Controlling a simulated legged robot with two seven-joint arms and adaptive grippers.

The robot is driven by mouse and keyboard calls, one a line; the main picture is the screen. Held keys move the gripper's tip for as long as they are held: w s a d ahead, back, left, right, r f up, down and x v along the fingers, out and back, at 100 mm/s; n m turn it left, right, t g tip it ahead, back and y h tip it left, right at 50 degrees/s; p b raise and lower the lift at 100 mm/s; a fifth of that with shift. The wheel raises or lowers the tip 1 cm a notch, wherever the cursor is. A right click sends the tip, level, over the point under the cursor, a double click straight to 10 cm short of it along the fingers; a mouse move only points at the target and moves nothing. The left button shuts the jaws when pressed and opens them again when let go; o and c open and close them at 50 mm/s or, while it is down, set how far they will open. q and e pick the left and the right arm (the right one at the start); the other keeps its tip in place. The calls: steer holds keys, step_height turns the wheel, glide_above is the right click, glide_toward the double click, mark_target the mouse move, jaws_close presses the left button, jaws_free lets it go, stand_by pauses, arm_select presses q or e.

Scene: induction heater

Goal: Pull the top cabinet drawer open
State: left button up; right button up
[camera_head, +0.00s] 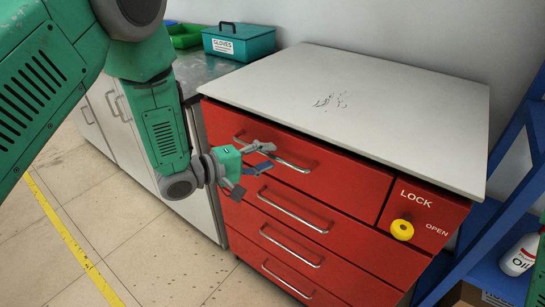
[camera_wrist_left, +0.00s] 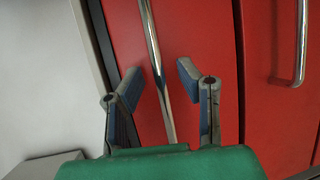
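The red cabinet's top drawer (camera_head: 330,172) appears shut, with its front about level with the drawers below. Its chrome bar handle (camera_head: 290,163) runs along the front. My left gripper (camera_head: 265,158) is at the left part of this handle, with its fingers spread. In the left wrist view, the handle bar (camera_wrist_left: 157,60) passes between the two open fingertips of the gripper (camera_wrist_left: 158,80), with a gap on both sides. I cannot tell whether the fingertips reach past the bar in depth. My right gripper is in neither view.
A yellow lock knob (camera_head: 402,230) sits right of the drawers. The white cabinet top (camera_head: 400,95) is bare except for dark marks. A teal gloves box (camera_head: 239,42) stands on the counter at the back left. A blue shelf (camera_head: 490,245) holds an oil bottle (camera_head: 520,254) at right.

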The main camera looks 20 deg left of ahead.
arm_select(q)
steer(key=shift+w+d+f, duration=0.2)
steer(key=shift+w+d, duration=0.15)
steer(key=shift+w, duration=0.3)
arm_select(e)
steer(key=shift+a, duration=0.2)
arm_select(q)
steer(key=shift+d, duration=0.1)
jaws_close()
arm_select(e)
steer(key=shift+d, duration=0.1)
arm_select(q)
steer(key=shift+s, duration=0.15)
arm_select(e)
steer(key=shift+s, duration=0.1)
